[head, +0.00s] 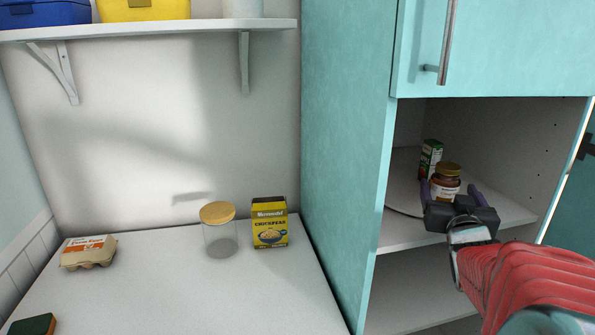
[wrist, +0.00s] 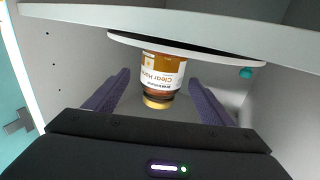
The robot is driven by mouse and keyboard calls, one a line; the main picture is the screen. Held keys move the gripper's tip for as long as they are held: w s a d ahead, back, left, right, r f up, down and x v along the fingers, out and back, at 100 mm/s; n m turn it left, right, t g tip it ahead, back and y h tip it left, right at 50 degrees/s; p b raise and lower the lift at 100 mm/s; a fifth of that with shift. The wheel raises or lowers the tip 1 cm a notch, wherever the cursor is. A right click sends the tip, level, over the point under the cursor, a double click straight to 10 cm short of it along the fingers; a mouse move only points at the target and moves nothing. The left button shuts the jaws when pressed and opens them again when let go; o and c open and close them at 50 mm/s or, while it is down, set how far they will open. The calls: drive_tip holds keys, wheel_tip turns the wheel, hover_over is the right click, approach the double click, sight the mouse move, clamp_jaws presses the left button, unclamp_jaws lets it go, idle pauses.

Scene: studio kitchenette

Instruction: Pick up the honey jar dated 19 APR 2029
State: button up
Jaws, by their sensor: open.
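A honey jar (head: 446,182) with amber contents and a brown-gold lid stands on a round turntable (head: 402,195) inside the open cabinet compartment. My gripper (head: 448,190) is open in front of the jar, with one purple finger on each side. In the wrist view the fingers of my gripper (wrist: 157,80) flank the jar with gaps on both sides. The gripper body hides the jar's lower part in the head view.
A green and red carton (head: 431,157) stands behind the jar on the turntable. Cabinet walls and a teal door (head: 490,45) enclose the shelf. A counter at left holds an egg carton (head: 89,252), a glass jar (head: 220,236) and a chickpeas box (head: 269,223).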

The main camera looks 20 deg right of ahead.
drive_tip(key=shift+x, duration=1.3)
drive_tip(key=shift+w, duration=0.1)
drive_tip(key=shift+x, duration=2.55)
drive_tip(key=shift+a, duration=0.1)
drive_tip(key=shift+c, duration=0.5)
drive_tip(key=shift+r, duration=0.1)
drive_tip(key=c, duration=1.5)
